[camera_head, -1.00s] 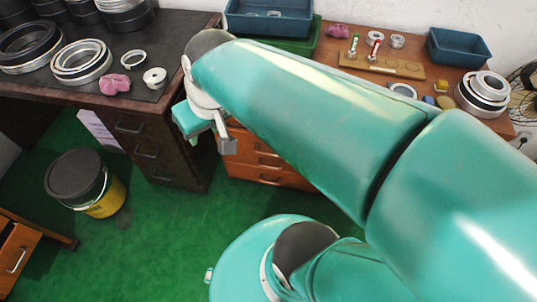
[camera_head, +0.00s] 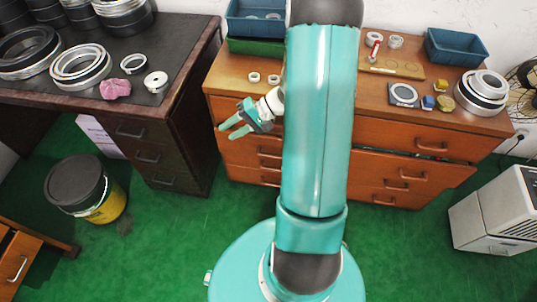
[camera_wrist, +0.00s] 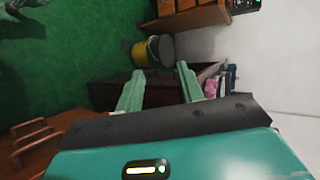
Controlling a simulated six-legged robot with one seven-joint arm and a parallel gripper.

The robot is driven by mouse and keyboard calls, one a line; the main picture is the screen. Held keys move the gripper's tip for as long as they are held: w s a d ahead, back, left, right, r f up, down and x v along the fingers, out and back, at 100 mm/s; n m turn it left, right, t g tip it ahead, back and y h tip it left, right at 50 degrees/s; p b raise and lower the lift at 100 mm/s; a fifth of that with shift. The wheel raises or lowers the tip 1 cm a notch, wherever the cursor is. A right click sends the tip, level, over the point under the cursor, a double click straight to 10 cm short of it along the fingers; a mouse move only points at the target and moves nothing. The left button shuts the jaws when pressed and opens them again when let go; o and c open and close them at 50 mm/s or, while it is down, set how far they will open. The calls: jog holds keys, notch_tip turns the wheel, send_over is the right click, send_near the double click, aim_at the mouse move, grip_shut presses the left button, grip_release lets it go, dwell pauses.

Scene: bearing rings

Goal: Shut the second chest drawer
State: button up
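The brown wooden chest (camera_head: 335,181) stands against the back wall, with drawer fronts in left and right parts. In the right part, a drawer below the top one (camera_head: 440,173) seems to stand out a little, with a dark gap above its front. Its left portion is hidden behind my arm. My gripper (camera_head: 229,128) is open and empty, left of my arm, above the left front of the chest, its fingers pointing left. In the wrist view my gripper (camera_wrist: 158,80) also shows two spread fingers with nothing between them. Wooden drawer fronts with handles (camera_wrist: 32,142) show at the lower left there.
A dark desk (camera_head: 185,88) with rings stands left of the chest. A yellow-black bucket (camera_head: 85,186) is on the green floor. A grey-white cabinet (camera_head: 497,217) stands at the right. The chest top holds blue bins (camera_head: 457,47), rings and small parts.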

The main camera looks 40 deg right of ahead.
jog(key=s+d+f+m+t+h, duration=0.2)
jog(key=d+f+m+t, duration=0.3)
jog(key=f, duration=0.4)
jog(key=s+d+f+m+t+h, duration=0.1)
jog(key=d+f+m+t+h, duration=0.2)
jog(key=d+f, duration=0.55)
jog(key=m+t+h, duration=0.3)
jog(key=m+h, duration=0.3)
jog(key=h, duration=0.2)
send_near(270, 156)
jog(key=w, duration=0.3)
jog(key=w+d+f, duration=0.1)
jog(key=w, duration=0.2)
jog(key=w+f, duration=0.1)
jog(key=w, duration=0.3)
jog(key=shift+w+d, duration=0.1)
jog(key=shift+d, duration=0.1)
grip_shut()
